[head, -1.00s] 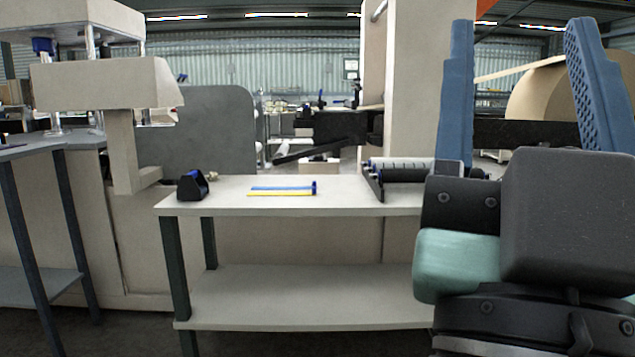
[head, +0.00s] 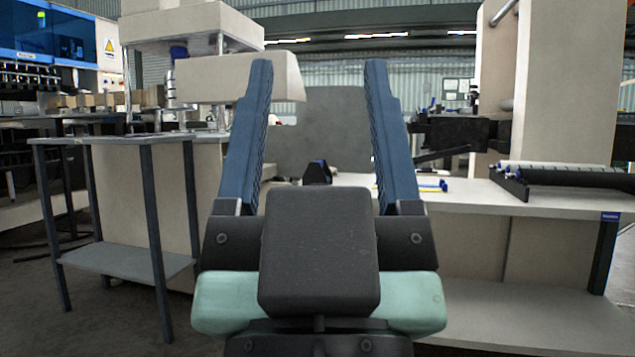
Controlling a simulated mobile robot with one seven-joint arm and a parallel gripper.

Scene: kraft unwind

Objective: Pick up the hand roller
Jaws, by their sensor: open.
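My gripper (head: 318,70) is open and empty, with its two blue fingers pointing up and apart in the middle of the head view. A grey cylinder in a black frame (head: 575,177), roller-like, lies on the right part of the bench top (head: 470,202). A small black and blue object (head: 317,173) stands on the bench behind my gripper, seen between the fingers. Thin blue and yellow rods (head: 432,187) lie right of the right finger, partly hidden by it. I cannot tell for sure which of these is the hand roller.
A dark-legged side table (head: 110,140) stands at the left. A pale machine with a jutting block (head: 235,80) rises behind it. A tall pale column (head: 565,80) stands behind the bench at the right. The bench has a lower shelf (head: 510,315).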

